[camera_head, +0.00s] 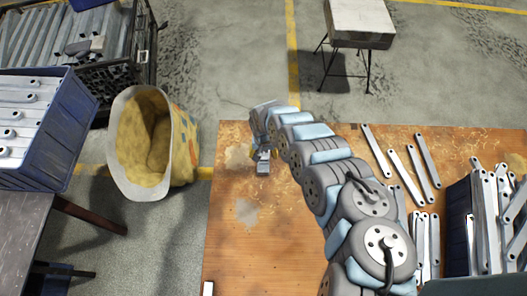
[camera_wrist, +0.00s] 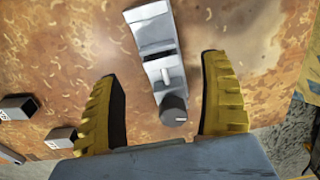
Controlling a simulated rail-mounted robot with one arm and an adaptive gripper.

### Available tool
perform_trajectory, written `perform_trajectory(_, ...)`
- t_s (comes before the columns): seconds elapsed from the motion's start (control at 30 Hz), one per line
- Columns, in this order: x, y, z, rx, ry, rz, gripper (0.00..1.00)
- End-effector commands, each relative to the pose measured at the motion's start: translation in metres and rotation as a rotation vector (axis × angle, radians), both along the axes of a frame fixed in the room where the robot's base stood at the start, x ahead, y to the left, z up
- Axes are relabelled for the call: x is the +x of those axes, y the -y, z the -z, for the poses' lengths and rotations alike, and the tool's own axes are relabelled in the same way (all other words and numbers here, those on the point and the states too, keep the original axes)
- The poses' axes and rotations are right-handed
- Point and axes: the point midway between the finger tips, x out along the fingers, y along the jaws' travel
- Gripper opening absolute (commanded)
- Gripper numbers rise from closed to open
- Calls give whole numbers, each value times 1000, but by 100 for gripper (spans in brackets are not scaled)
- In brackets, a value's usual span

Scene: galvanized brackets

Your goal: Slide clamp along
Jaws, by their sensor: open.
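The clamp (camera_wrist: 157,50) is a grey metal piece with a slot, a short pin and a dark round knob at its near end. It lies on the rust-brown tabletop. In the wrist view my gripper (camera_wrist: 160,72) is open, with one yellow ribbed finger on each side of the clamp's near part. Gaps show between both fingers and the clamp. In the head view a grey part of the clamp (camera_head: 263,167) shows just below my gripper (camera_head: 263,153), near the table's left side; my wrist hides the rest.
Galvanized brackets (camera_head: 402,175) lie to the right, beside a blue bin (camera_head: 458,220) full of brackets. A yellow-lined sack (camera_head: 145,145) stands left of the table.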

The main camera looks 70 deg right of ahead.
Motion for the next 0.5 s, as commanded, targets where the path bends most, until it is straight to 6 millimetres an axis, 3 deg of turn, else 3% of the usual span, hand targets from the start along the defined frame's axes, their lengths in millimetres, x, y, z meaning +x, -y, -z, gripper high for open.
perform_trajectory(0.3,0,-1,38,2,0,2,78)
perform_trajectory(0.5,1,1,49,-1,0,1,78)
